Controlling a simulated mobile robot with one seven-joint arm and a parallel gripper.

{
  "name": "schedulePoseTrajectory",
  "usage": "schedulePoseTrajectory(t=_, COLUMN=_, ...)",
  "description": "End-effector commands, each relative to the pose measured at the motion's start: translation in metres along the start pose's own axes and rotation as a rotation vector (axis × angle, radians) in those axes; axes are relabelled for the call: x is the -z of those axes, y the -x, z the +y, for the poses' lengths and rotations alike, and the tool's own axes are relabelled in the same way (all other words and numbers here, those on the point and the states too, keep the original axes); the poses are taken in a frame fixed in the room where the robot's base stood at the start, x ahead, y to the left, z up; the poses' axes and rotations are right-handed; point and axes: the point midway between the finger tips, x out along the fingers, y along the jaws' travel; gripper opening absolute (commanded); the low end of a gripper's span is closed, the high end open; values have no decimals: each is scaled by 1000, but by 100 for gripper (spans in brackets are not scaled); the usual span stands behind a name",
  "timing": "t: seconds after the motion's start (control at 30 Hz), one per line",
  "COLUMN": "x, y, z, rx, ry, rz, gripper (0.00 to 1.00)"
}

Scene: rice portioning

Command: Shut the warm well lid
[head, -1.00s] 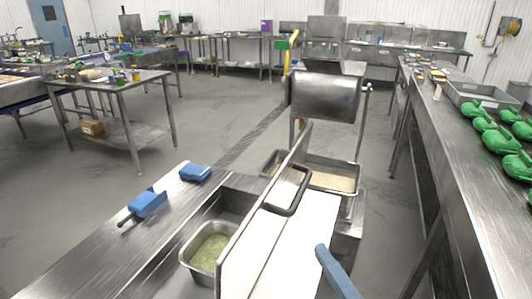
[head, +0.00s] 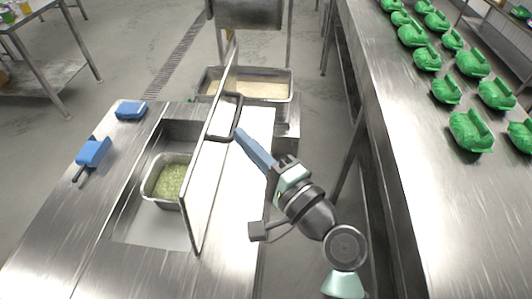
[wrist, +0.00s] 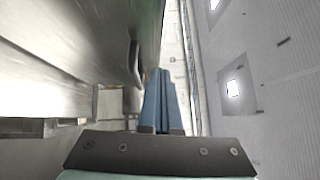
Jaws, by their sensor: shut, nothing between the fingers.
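The warm well lid (head: 209,150) stands up on edge, close to upright, beside the open well. Its dark loop handle (head: 238,118) is on the side facing my arm. The lid also shows as a large metal sheet in the wrist view (wrist: 75,45), with the handle (wrist: 135,60) at its right edge. A metal pan of greenish food (head: 168,182) sits in the open well to the left of the lid. My gripper (head: 241,134) is on the lid's right side, its blue fingers together and empty, close to the handle; I cannot tell whether they touch. The fingers also show in the wrist view (wrist: 158,85).
A blue scoop (head: 93,152) and a blue block-like item (head: 131,110) lie on the counter at left. A tray of pale grain (head: 250,88) stands behind the lid. A long steel table (head: 400,150) with several green packs runs along the right.

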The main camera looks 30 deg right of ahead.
Motion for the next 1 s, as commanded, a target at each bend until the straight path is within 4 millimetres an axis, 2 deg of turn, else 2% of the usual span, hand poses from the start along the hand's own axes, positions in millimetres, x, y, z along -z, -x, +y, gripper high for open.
schedulePoseTrajectory(t=0.1, x=-15, y=-15, z=-2, rx=-2, ry=0, rz=-4, gripper=0)
schedulePoseTrajectory(t=0.3, x=-26, y=-27, z=-1, rx=-2, ry=1, rz=0, gripper=0)
schedulePoseTrajectory(t=0.77, x=-28, y=-30, z=0, rx=-3, ry=3, rz=1, gripper=0)
schedulePoseTrajectory(t=1.0, x=-33, y=-48, z=-8, rx=-41, ry=42, rz=-3, gripper=0)
